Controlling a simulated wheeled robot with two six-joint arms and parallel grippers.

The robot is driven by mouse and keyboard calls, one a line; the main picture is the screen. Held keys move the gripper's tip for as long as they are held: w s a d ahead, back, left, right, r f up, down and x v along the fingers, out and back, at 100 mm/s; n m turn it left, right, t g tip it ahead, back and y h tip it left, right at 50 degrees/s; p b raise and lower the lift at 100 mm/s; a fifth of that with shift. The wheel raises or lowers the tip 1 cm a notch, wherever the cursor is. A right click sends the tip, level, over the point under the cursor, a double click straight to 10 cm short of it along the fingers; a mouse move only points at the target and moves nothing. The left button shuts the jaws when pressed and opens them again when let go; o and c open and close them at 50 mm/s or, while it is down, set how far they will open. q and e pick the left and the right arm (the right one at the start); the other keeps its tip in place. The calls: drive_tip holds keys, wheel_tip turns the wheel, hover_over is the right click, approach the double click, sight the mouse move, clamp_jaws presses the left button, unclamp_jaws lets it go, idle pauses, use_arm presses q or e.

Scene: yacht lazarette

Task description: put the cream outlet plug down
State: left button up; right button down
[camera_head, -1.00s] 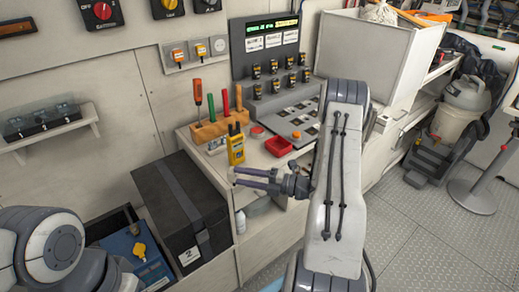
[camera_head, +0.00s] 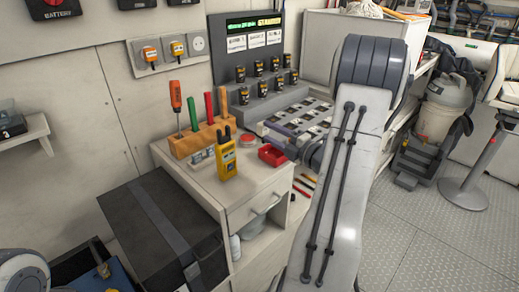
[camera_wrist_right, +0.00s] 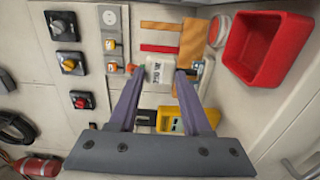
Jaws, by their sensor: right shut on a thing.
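The cream outlet plug (camera_wrist_right: 158,72) is a small pale block with dark marking, held between the purple fingers of my right gripper (camera_wrist_right: 160,75) in the right wrist view. In the head view my right gripper (camera_head: 280,131) is above the far part of the bench, by the red tray; I cannot make out the plug there. The outlet panel (camera_head: 172,52) on the wall holds an orange and a yellow plug, with a bare round socket at its right. My left gripper is out of view.
On the bench (camera_head: 236,187) stand a yellow handheld meter (camera_head: 227,160), a wooden tool block (camera_head: 197,139) with several handles, and a red tray (camera_head: 271,155). A control panel (camera_head: 262,45) is behind. A black case (camera_head: 165,235) is at lower left. Open floor lies right.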

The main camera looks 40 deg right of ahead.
drive_tip(key=w+f, duration=0.1)
drive_tip(key=f, duration=0.1)
drive_tip(key=w+a+f, duration=0.1)
drive_tip(key=f, duration=0.1)
drive_tip(key=w+a+f, duration=0.1)
drive_tip(key=f, duration=0.1)
drive_tip(key=shift+w+a+f, duration=0.1)
drive_tip(key=shift+w+f, duration=0.15)
drive_tip(key=shift+w, duration=0.05)
drive_tip(key=shift+f+b, duration=0.6)
drive_tip(key=shift+b, duration=0.2)
drive_tip(key=shift+c, duration=1.7)
unclamp_jaws()
